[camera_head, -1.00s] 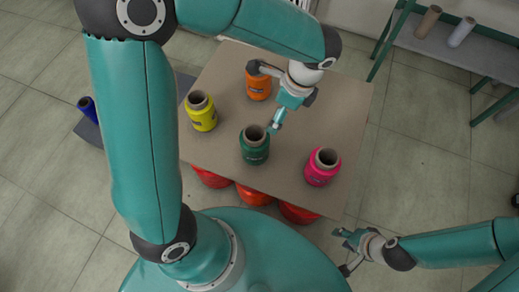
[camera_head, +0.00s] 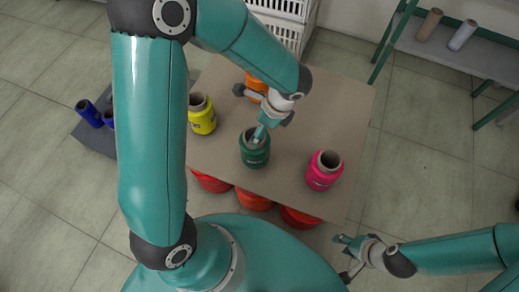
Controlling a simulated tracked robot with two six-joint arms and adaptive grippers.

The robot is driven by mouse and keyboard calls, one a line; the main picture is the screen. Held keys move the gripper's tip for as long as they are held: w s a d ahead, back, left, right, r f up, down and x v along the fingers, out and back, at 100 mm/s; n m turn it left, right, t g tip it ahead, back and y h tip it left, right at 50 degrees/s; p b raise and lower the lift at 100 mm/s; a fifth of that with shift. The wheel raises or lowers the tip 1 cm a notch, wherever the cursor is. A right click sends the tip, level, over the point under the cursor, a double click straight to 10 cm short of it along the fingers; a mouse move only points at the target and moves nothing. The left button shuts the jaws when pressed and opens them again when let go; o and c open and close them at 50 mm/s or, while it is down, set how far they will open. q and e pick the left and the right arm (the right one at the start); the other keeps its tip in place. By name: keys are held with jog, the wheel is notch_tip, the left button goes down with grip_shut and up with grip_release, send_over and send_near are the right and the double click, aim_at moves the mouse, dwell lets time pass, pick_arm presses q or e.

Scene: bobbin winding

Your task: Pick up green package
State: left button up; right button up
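The green package (camera_head: 254,153) is a green spool with a brown tube, standing upright on the brown tabletop (camera_head: 306,108). My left gripper (camera_head: 258,137) points down at it from above, its fingertips overlapping the tube's top in the camera_head view. I cannot tell whether the fingertips touch it or enter the tube. The fingers show edge-on, so their opening is unclear. My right gripper (camera_head: 346,257) is open and empty, off the table at the lower right, fingers apart.
A yellow spool (camera_head: 202,117) stands left of the green one, a pink spool (camera_head: 322,172) right, and an orange spool (camera_head: 256,86) behind, partly hidden by my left arm. Red objects (camera_head: 252,199) sit under the table's front edge. White crates (camera_head: 283,30) stand behind.

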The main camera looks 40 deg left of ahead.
aim_at(255, 149)
pick_arm(q)
jog(key=x, duration=0.4)
jog(key=shift+s+f+b, duration=0.25)
jog(key=shift+b, duration=0.1)
jog(key=c, duration=1.8)
grip_shut()
jog(key=shift+r, duration=0.15)
